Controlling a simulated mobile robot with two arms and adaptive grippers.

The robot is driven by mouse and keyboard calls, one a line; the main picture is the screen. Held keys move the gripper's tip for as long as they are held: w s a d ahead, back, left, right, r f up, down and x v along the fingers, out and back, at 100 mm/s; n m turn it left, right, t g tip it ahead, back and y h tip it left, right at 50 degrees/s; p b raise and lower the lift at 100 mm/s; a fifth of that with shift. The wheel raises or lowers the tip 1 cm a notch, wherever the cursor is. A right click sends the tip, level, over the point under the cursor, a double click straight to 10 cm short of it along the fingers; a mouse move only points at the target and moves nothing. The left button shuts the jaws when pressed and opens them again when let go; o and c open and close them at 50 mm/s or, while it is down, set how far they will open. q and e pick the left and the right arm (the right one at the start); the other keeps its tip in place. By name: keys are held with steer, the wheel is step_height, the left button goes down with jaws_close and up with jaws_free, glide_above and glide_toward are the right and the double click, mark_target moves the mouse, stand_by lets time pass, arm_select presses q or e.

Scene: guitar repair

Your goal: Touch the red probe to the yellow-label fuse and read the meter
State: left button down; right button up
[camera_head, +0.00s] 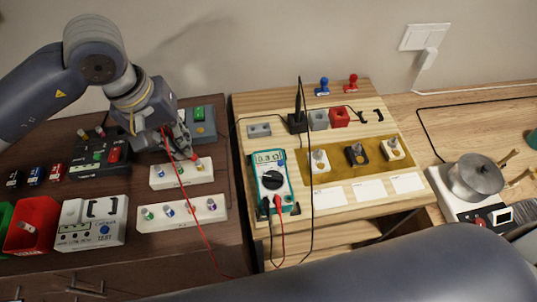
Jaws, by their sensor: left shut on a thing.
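My left gripper (183,149) is shut on the red probe (170,148), over the upper white fuse block (178,183) on the dark left bench. The probe's tip end is partly hidden by the fingers. It is close to the yellow-label fuse (199,164) at the block's right end, but I cannot tell whether they touch. The teal meter (270,181) stands on the light wooden board, with red and black leads plugged in. Its display (268,157) appears to read about 0.3, and the unit is too small to tell. My right gripper is out of view.
A lower white block (183,220) holds several fuses in front. A white tester box (91,224) and a red bin (33,225) stand left. The black probe (298,115) stands in a holder behind the meter. The red lead (206,240) hangs across the bench front.

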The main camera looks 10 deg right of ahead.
arm_select(q)
steer(key=shift+r, duration=0.1)
steer(key=shift+r+p, duration=0.8)
steer(key=shift+r, duration=2.15)
